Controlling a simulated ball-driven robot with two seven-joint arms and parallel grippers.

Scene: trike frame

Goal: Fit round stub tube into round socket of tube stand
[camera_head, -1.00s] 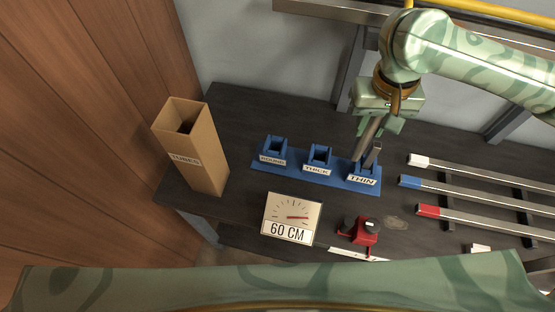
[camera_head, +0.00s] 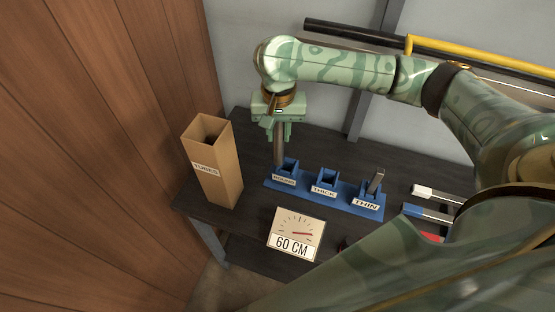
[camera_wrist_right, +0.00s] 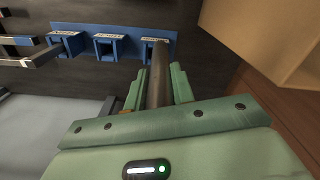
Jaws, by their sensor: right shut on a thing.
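My right gripper (camera_head: 278,139) is shut on a dark round stub tube (camera_head: 279,155), which points down. The tube's lower end is at the round socket (camera_head: 290,167), at the left end of the blue tube stand (camera_head: 345,196). In the right wrist view the tube (camera_wrist_right: 157,90) lies between the green fingers and covers most of the round socket (camera_wrist_right: 150,43). I cannot tell whether its end is inside the socket or just above or beside it. The thick socket (camera_head: 327,178) looks empty. A grey tube (camera_head: 376,181) stands tilted in the thin socket (camera_head: 368,199). My left gripper is out of view.
A tall cardboard tubes box (camera_head: 218,172) stands left of the stand. A gauge sign reading 60 CM (camera_head: 295,235) is in front. Tubes with white (camera_head: 423,190) and blue (camera_head: 413,210) ends lie at the right, partly hidden by my right arm.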

